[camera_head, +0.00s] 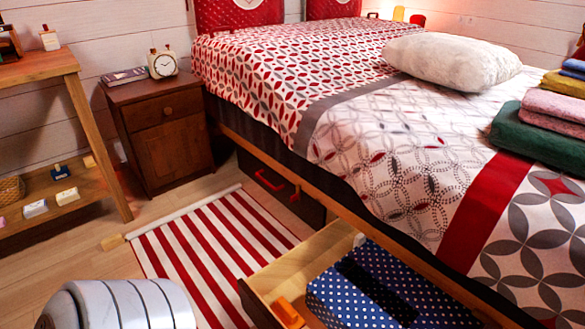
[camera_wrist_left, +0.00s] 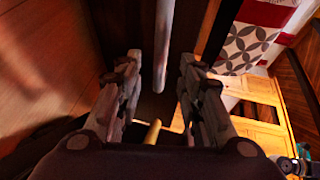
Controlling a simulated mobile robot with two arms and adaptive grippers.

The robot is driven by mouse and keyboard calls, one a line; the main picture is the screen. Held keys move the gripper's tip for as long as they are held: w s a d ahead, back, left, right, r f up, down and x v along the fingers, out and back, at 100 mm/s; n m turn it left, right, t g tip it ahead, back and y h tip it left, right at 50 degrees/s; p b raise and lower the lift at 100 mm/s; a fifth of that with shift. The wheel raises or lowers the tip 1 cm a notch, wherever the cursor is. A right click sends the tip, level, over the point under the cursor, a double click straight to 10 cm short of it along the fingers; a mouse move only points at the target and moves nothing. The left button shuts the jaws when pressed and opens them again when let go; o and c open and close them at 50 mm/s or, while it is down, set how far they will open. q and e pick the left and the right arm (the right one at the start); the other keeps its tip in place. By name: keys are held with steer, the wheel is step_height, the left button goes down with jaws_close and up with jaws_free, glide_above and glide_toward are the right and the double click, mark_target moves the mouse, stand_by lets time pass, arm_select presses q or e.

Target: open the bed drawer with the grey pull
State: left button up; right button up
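In the left wrist view a pale grey bar (camera_wrist_left: 163,40), which looks like the grey pull, stands out against a dark panel. My left gripper (camera_wrist_left: 160,65) is open, its two fingers apart on either side of the bar's lower end. I cannot tell whether they touch it. In the head view a bed drawer (camera_head: 348,238) stands open under the bed's near side, with a blue polka-dot cloth (camera_head: 370,290) and an orange item (camera_head: 290,313) inside. Neither gripper shows in the head view.
Another bed drawer (camera_head: 297,195) with a red pull (camera_head: 268,181) looks shut, farther back. A red-and-white striped rug (camera_head: 205,250) lies beside the bed. A nightstand (camera_head: 170,145) and a wooden shelf table (camera_head: 60,66) stand at the left. A yellow piece (camera_wrist_left: 152,132) shows between the finger bases.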

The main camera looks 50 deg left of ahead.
arm_select(q)
steer(key=v, duration=0.5)
steer(key=shift+s+a, duration=0.1)
steer(key=shift+s, duration=0.1)
stand_by(0.4)
